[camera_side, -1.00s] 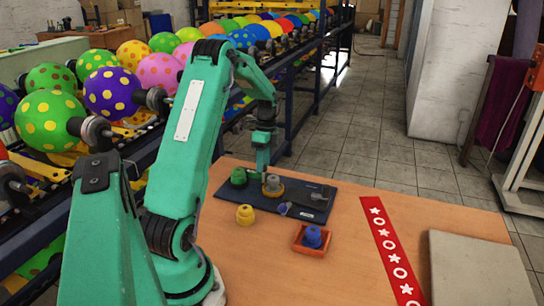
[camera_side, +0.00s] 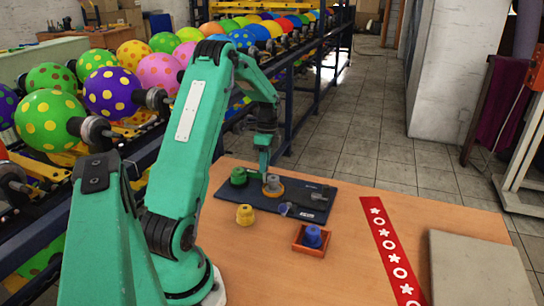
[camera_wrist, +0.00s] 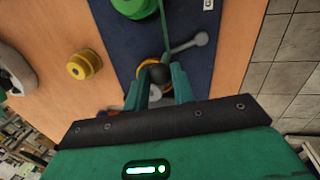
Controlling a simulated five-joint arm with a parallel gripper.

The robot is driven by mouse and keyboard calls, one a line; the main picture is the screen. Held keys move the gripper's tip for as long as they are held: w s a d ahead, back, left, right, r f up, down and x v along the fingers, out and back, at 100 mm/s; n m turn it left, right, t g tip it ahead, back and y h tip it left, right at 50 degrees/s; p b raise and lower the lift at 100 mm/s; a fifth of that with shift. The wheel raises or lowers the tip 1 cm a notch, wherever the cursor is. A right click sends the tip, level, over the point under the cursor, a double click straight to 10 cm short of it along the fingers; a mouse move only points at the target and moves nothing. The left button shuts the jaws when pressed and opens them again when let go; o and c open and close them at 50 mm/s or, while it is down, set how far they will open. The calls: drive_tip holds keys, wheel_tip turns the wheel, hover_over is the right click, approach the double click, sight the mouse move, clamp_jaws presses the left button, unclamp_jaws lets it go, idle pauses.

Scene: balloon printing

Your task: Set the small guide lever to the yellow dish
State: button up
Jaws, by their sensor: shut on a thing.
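My gripper (camera_wrist: 158,84) is shut with a dark round knob between its fingertips. A short grey lever arm (camera_wrist: 188,45), taken to be the small guide lever, runs from near this knob to the upper right in the wrist view. A yellow-orange dish (camera_wrist: 140,73) is partly hidden under the knob and fingers. In the side view, this dish (camera_side: 273,193) has a grey piece standing in its middle, and my gripper (camera_side: 264,168) is at its back edge. The exact contact is too small to tell there.
A green dish (camera_side: 238,177) sits on the dark mat (camera_side: 300,210), with a green strip near it. A grey lever-like part (camera_side: 318,196) lies at the mat's right. A yellow spool (camera_side: 245,214) and a blue piece in an orange tray (camera_side: 298,246) stand in front.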

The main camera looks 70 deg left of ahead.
drive_tip(key=shift+w+d+n, duration=0.15)
drive_tip(key=shift+w+n, duration=0.55)
drive_tip(key=shift+n, duration=0.7)
drive_tip(key=o, duration=1)
drive_tip(key=shift+r, duration=0.1)
drive_tip(key=r, duration=0.5)
drive_tip(key=w+a+r, duration=0.1)
drive_tip(key=r, duration=0.1)
drive_tip(key=shift+r, duration=0.25)
drive_tip(key=shift+d+r, duration=0.1)
